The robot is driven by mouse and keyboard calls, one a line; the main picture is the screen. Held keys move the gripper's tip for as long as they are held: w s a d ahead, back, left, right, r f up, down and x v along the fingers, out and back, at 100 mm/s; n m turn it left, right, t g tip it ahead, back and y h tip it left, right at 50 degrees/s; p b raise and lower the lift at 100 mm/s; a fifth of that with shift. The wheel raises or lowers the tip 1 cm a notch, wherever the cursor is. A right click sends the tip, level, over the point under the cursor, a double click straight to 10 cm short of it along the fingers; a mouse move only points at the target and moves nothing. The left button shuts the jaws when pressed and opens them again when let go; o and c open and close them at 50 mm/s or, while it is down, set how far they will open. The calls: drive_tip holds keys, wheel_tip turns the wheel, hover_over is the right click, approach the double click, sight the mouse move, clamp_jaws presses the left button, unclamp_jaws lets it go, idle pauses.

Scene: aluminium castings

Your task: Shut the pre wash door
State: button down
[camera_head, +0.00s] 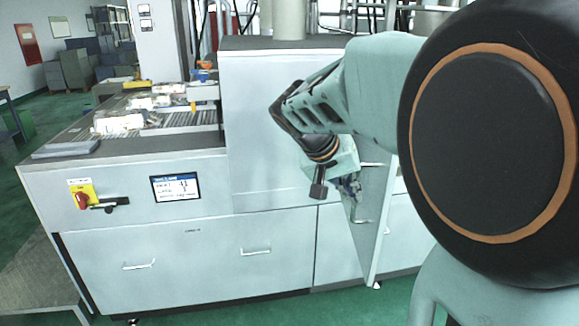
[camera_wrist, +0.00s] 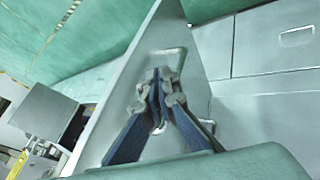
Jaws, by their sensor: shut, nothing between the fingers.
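An open pale-grey door panel (camera_head: 378,200), which I take to be the pre wash door, stands out from the front of the machine at the lower middle right. Its bar handle (camera_head: 362,221) is on the face towards the left. My gripper (camera_head: 353,188) is shut and empty, close to that face just above the handle. In the wrist view the door (camera_wrist: 112,112) fills the middle as a slanted panel. My gripper's fingers (camera_wrist: 158,88) point at it beside the handle (camera_wrist: 183,54). I cannot tell whether they touch it.
The machine front (camera_head: 180,265) has closed panels with bar handles, a screen (camera_head: 175,187) and a red switch (camera_head: 83,200). A roller conveyor (camera_head: 180,122) with castings lies on top at the left. Green floor (camera_head: 405,262) is clear around the door's lower edge.

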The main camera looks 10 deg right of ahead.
sight(379, 205)
drive_tip(key=shift+s+d+f+p, duration=0.1)
drive_tip(key=shift+d+f+p, duration=0.15)
drive_tip(key=shift+d, duration=0.95)
drive_tip(key=shift+d+f+p, duration=0.1)
drive_tip(key=shift+d+f, duration=0.15)
drive_tip(key=shift+d, duration=0.9)
